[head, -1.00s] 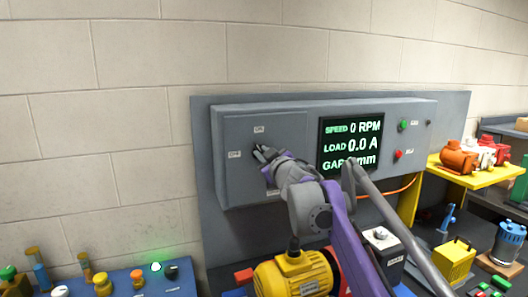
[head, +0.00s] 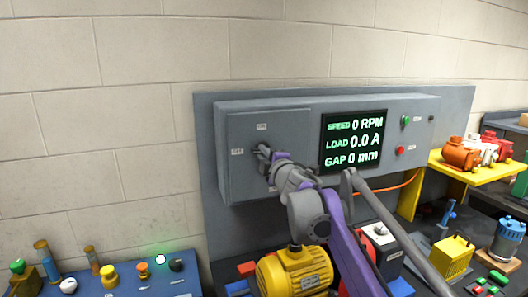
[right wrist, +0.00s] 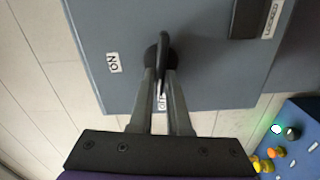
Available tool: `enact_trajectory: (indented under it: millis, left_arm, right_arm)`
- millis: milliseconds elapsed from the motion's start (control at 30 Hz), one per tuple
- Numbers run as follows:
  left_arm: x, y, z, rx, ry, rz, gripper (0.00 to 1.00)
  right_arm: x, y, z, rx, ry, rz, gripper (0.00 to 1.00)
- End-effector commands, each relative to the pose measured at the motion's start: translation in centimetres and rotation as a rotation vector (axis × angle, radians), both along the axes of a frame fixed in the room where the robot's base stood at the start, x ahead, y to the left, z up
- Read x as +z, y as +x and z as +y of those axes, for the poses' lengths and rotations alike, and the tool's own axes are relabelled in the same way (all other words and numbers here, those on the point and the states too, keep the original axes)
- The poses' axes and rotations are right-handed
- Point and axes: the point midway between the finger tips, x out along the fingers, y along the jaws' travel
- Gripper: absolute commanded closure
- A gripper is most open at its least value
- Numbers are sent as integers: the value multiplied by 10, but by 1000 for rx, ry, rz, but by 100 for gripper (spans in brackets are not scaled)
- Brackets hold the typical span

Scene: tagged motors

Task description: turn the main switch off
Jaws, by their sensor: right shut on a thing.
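The main switch is a dark rotary handle on the left door of the grey control cabinet (head: 225,180). An ON label (head: 262,126) is above it and an OFF label (head: 237,152) is to its left. My right gripper (head: 264,156) is at the switch, its fingers on the handle. In the right wrist view the handle (right wrist: 163,55) lies between the fingertips of the gripper (right wrist: 160,82), lined up toward the OFF label (right wrist: 161,103); the ON label (right wrist: 113,62) is off to the left. My left gripper is not in view.
A display (head: 352,140) reads 0 RPM, 0.0 A and 0 mm. A green button (head: 405,120) and red button (head: 400,150) are to its right. A yellow motor (head: 295,272) stands below my right arm. A blue panel (head: 190,287) with a lit green lamp (head: 160,259) is at lower left.

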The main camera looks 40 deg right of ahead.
Motion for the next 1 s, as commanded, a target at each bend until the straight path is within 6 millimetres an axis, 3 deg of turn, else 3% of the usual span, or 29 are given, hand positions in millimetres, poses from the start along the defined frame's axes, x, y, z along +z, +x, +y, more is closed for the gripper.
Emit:
enact_trajectory:
  millis: [333, 867, 900, 1000]
  left_arm:
    - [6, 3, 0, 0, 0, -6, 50]
    - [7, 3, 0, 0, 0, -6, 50]
    - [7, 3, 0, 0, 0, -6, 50]
    - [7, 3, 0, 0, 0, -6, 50]
  right_arm:
    - [-1, 0, 0, 0, -133, 42, 100]
    - [-2, 0, 0, 0, -158, 50, 100]
    - [-2, 0, 0, 0, -158, 50, 83]
    - [-2, 0, 0, 0, -158, 50, 65]
